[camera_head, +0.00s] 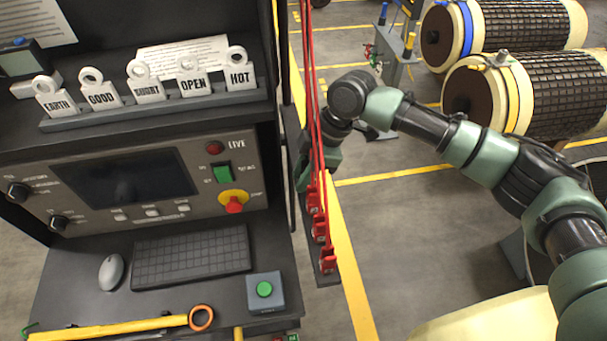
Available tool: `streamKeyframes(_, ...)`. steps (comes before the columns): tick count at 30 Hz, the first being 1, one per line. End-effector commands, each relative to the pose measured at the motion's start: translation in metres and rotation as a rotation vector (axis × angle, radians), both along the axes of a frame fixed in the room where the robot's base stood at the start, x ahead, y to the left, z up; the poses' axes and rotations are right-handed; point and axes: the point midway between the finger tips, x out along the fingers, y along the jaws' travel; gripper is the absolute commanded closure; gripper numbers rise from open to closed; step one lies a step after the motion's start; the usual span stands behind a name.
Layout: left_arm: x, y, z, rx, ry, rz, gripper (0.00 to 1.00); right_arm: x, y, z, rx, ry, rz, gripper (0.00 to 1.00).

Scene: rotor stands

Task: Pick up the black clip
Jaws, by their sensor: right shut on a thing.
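My right arm comes in from the right, and its green and black gripper (304,172) is at the dark strip on the cabinet's right side. The fingers are shut, but they are partly hidden behind the red cables and the cabinet edge. The black clip is not clearly visible; what lies between the fingers is hidden, and its place on the strip fits the clip. Several red clips (320,230) on red cables sit on the strip just below the gripper. My left gripper is not in view.
The dark cabinet at left holds a keyboard (190,257), a mouse (111,272), a green button box (265,290), a yellow tool (120,328) and a rack of labelled tags (155,112). Rotors (535,90) lie at the upper right. The floor between is clear.

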Motion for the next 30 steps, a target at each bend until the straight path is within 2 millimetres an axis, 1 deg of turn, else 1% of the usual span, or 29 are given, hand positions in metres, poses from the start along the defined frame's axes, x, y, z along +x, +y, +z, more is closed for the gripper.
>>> streamKeyframes(4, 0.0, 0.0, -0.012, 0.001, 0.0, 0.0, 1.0, -0.001, -0.003, 0.004, 0.003, -0.003, -0.002, 1.0)
streamKeyframes(11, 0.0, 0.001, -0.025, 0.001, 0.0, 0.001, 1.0, -0.001, -0.002, 0.043, 0.003, -0.005, 0.001, 1.0)
streamKeyframes(15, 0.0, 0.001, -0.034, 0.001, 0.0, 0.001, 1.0, -0.001, -0.002, 0.07, 0.003, -0.006, 0.002, 1.0)
streamKeyframes(17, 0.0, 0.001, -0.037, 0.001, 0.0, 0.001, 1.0, -0.009, -0.017, 0.065, 0.0, -0.001, -0.002, 1.0)
streamKeyframes(23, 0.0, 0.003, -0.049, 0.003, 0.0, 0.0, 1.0, -0.032, -0.05, 0.065, 0.0, -0.002, -0.002, 1.0)
streamKeyframes(26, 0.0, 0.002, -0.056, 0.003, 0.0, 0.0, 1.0, -0.045, -0.07, 0.065, 0.0, -0.002, -0.003, 1.0)
streamKeyframes(30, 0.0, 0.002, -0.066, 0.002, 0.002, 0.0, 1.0, -0.067, -0.102, 0.064, -0.003, -0.002, -0.004, 1.0)
